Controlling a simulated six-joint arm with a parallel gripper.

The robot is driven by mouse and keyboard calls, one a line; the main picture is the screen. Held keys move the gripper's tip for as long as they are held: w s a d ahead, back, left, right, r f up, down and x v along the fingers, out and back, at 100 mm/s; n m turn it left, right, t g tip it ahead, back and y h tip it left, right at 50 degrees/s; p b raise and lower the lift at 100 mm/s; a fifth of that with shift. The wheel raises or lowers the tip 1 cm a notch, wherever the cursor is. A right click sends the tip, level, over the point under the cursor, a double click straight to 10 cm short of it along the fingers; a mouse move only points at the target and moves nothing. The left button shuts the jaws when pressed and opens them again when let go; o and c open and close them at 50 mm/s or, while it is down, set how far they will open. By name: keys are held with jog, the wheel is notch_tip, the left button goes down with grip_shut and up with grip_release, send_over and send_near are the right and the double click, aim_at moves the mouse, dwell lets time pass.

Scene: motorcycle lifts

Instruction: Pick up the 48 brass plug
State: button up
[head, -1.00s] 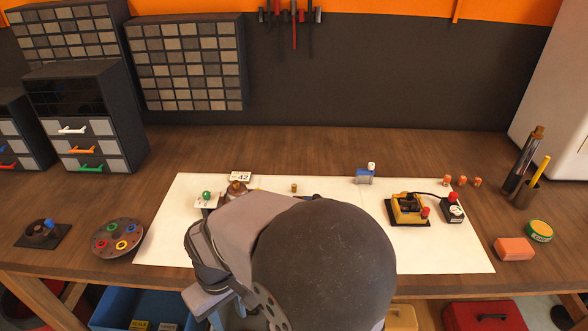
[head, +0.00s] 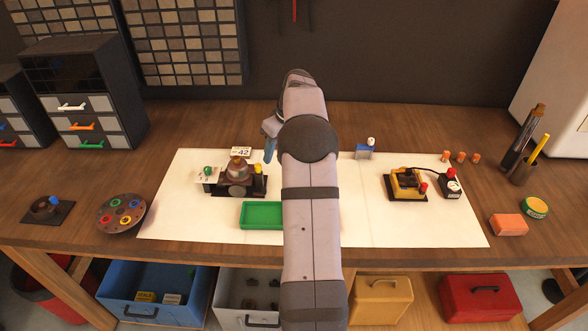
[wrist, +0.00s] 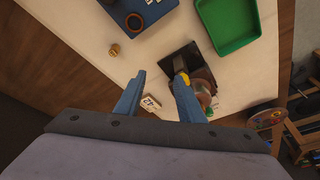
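A small brass plug (wrist: 114,50) stands on the white sheet in the wrist view, ahead and to the left of my fingertips and apart from them. No number on it can be read. In the head view my arm hides that plug. My gripper (wrist: 160,75) is open, its two blue fingers spread with nothing held between them. One blue finger (head: 270,140) shows beside my arm in the head view, above the far part of the sheet.
A fixture with a brass-topped part (head: 237,165) and a yellow piece stands left of my arm, near a "42" label (head: 241,152). A green tray (head: 262,215) lies nearer. A blue tray (wrist: 135,22) holding dark rings lies beyond the plug. A yellow device (head: 406,184) stands right.

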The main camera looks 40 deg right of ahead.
jog(key=s+d+f+t+b, duration=0.1)
jog(key=s+d+f, duration=0.1)
jog(key=d, duration=0.7)
jog(key=shift+d+p+x, duration=0.25)
jog(key=shift+p+x, duration=0.8)
jog(key=shift+x, duration=0.9)
jog(key=shift+d+p+x, duration=0.2)
jog(key=shift+p+x, duration=0.85)
jog(key=shift+x, duration=0.85)
jog(key=shift+w+r, duration=0.1)
jog(key=shift+w, duration=0.1)
grip_shut()
